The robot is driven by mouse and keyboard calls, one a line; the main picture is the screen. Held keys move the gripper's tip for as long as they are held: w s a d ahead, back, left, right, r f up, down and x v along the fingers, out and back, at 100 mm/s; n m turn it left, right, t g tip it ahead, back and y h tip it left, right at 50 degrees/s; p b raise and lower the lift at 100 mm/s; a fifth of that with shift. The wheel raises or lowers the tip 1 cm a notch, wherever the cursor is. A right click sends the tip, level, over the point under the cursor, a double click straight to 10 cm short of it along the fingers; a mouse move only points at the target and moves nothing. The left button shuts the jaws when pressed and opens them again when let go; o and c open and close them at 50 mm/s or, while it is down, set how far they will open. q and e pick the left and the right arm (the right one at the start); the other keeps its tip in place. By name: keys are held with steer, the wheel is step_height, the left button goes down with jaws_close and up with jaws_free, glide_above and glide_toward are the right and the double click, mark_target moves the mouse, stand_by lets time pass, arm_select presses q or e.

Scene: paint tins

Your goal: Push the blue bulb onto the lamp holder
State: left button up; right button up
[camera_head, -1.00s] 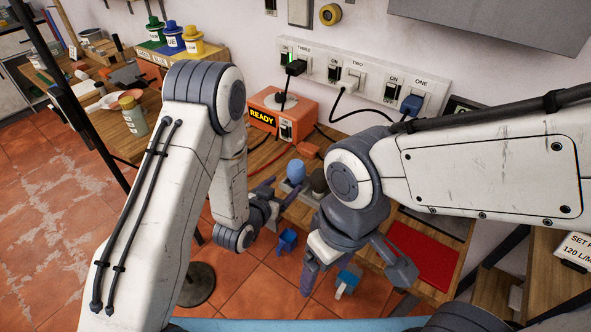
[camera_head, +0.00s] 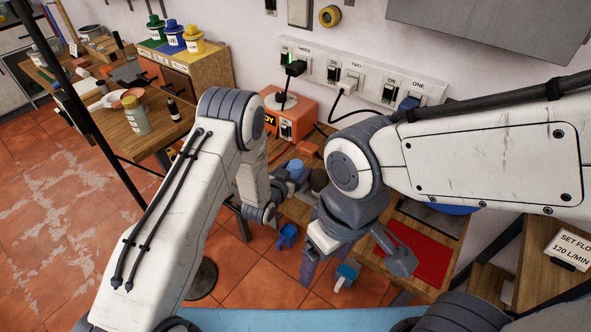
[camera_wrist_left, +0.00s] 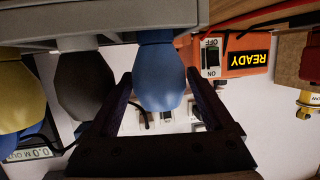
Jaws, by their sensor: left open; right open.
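The blue bulb (camera_head: 296,166) is upright on the work surface in the head view, partly hidden by my left gripper (camera_head: 289,181). In the left wrist view, which is upside down, the blue bulb (camera_wrist_left: 160,75) sits between the two open fingers of my left gripper (camera_wrist_left: 160,82), its neck at a grey rail (camera_wrist_left: 90,30). I cannot tell whether the fingers touch it. I cannot single out the lamp holder.
A dark bulb (camera_wrist_left: 82,85) and a yellow bulb (camera_wrist_left: 20,95) stand beside the blue one. An orange box (camera_head: 290,112) marked READY is behind, with cables and a switch strip (camera_head: 365,78). A red mat (camera_head: 428,262) lies right of my right gripper.

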mark_target(296, 164)
arm_select(q)
steer(key=shift+w+d, duration=0.1)
steer(key=c, duration=1.1)
steer(key=shift+r, duration=0.5)
step_height(296, 164, up, 3)
steer(key=shift+r+b, duration=0.15)
steer(key=shift+b, duration=0.6)
steer(key=s+r, duration=0.2)
steer(key=s, duration=0.1)
steer(key=s+d+r+b, duration=0.1)
steer(key=s+r, duration=0.1)
steer(key=s, duration=0.2)
steer(key=s+d+r+b, duration=0.1)
steer(key=s+r, duration=0.1)
steer(key=s, duration=0.2)
steer(key=shift+s+r, duration=0.25)
steer(key=shift+r, duration=0.1)
